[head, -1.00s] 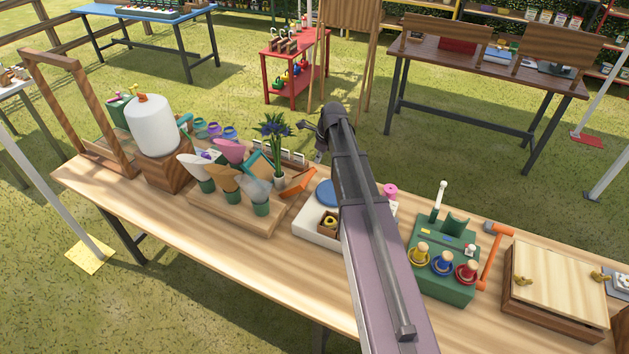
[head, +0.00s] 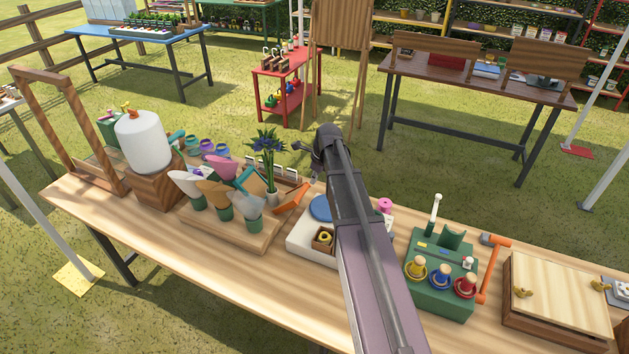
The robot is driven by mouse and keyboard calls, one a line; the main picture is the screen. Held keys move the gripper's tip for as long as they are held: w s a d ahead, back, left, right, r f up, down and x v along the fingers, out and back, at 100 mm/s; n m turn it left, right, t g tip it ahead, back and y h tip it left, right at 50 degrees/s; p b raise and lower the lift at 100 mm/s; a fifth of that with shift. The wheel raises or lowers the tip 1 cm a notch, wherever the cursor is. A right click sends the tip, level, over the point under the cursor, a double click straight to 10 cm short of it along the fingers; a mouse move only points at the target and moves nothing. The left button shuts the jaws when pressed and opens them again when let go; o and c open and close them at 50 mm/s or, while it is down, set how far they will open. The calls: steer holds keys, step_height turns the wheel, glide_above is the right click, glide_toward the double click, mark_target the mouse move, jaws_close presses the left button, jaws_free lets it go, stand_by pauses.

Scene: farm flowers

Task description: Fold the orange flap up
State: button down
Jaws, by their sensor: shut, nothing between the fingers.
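The orange flap (head: 291,197) is a flat panel at the back of the wooden table, right of the plant pot. It stands tilted, leaning up to the right. A teal panel (head: 251,181) stands to its left among paper cones. My arm reaches from the bottom right over the table. My gripper (head: 314,176) shows only as a small grey part beyond the arm's end, above and to the right of the flap. It looks shut and empty, and apart from the flap. The arm hides most of it.
A white tray with a blue disc (head: 320,208) sits right of the flap, partly behind my arm. A wooden stand (head: 232,235) holds paper cones in green cups. A vase of blue flowers (head: 269,155) stands close behind. The table's front edge is clear.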

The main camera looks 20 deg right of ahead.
mark_target(301, 190)
steer(key=shift+b+x, duration=3.9)
steer(key=shift+x, duration=0.4)
steer(key=shift+w+a+r+p, duration=0.3)
steer(key=shift+w+r+p, duration=0.05)
steer(key=shift+r+p, duration=0.2)
steer(key=shift+w+a+r+p, duration=0.25)
steer(key=shift+w+r+p, duration=0.05)
steer(key=shift+r+p, duration=0.25)
steer(key=shift+w+a+r, duration=0.2)
steer(key=shift+w+a, duration=0.1)
steer(key=shift+a, duration=0.1)
steer(key=shift+r+p, duration=0.15)
steer(key=shift+p, duration=0.25)
step_height(301, 190, up, 10)
steer(key=p, duration=0.9)
steer(key=shift+p, duration=0.3)
steer(key=shift+s+d, duration=0.15)
